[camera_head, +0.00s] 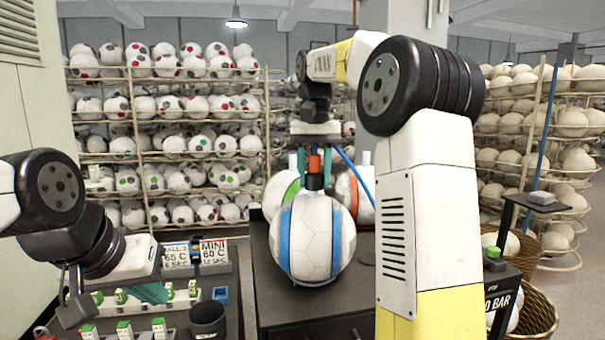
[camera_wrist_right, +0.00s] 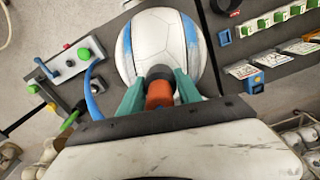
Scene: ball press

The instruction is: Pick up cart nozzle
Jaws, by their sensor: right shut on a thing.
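The cart nozzle (camera_head: 314,164) is orange with a dark lower end. It is upright, just above the white ball with blue stripes (camera_head: 312,240); I cannot tell whether they touch. My right gripper (camera_head: 314,160) points down with the nozzle between its teal fingers. In the right wrist view my right gripper (camera_wrist_right: 160,92) is shut on the orange nozzle (camera_wrist_right: 159,96), in front of the ball (camera_wrist_right: 160,45). My left gripper (camera_head: 148,293) hangs at the lower left, apart from the nozzle. One teal finger shows, so its opening is unclear.
A blue hose (camera_head: 357,172) runs beside the nozzle. More balls stand behind the striped ball. A dark cup (camera_head: 207,319) and several green-and-white blocks lie near my left gripper. A stand with a green button (camera_head: 492,252) is at the right. Ball racks line the back.

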